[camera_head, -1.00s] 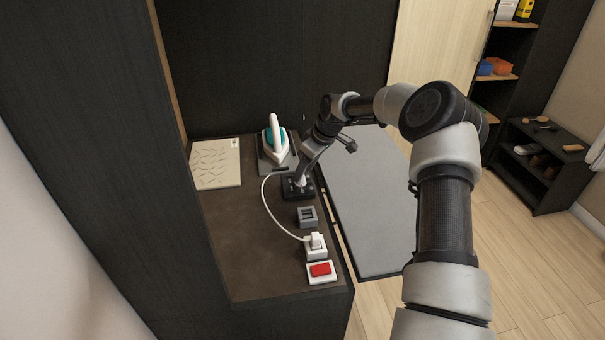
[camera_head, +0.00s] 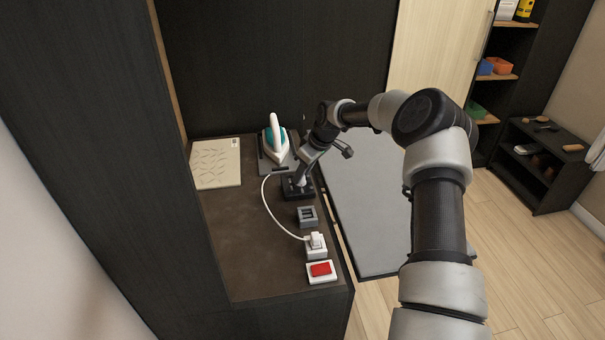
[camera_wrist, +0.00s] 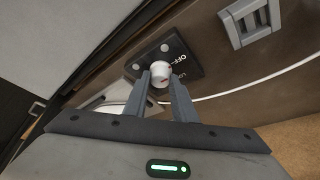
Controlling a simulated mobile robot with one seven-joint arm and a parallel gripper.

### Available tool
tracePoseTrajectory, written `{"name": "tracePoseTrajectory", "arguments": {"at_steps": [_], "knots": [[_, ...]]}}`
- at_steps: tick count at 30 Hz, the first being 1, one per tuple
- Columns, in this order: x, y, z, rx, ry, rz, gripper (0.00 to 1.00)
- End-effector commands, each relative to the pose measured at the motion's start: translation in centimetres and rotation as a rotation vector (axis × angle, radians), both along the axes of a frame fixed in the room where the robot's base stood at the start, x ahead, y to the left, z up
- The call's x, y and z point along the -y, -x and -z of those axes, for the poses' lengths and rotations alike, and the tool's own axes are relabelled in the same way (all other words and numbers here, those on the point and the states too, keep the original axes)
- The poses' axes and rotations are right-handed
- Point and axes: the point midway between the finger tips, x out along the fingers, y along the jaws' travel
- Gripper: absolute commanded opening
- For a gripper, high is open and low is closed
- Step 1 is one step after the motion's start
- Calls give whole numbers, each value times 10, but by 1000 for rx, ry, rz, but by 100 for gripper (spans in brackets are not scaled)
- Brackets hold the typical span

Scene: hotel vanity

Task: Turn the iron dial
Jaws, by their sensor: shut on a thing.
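The iron dial is a small pale knob (camera_wrist: 160,80) on a dark plate (camera_wrist: 176,54) marked "OFF" and "LOW" in the wrist view. My gripper (camera_wrist: 162,88) has its two grey fingers shut on the knob, one on each side. A small red mark shows on the knob. In the head view my gripper (camera_head: 300,180) reaches down to the dark dial base (camera_head: 297,192), and hides most of the knob. The iron (camera_head: 275,140), white and teal, stands on a grey rest (camera_head: 272,167) just behind the dial.
A grey socket (camera_head: 307,216), a plugged white outlet (camera_head: 316,246) and a red switch (camera_head: 320,270) line the counter's right edge. A white cord (camera_head: 268,207) curves left of them. A pale patterned board (camera_head: 216,163) lies at the back left. A grey ironing board (camera_head: 365,200) is at right.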

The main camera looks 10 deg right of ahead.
Motion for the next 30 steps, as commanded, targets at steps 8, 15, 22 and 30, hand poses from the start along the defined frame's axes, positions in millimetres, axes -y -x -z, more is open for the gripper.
{"name": "tracePoseTrajectory", "arguments": {"at_steps": [8, 15, 22, 30], "knots": [[-1, 1, 2, 2, 3, 111, 2], [-3, 1, 3, 3, 5, 310, 2], [-5, 2, 3, 5, 3, 530, 2], [-7, 2, 2, 3, 1, 766, 2]]}}
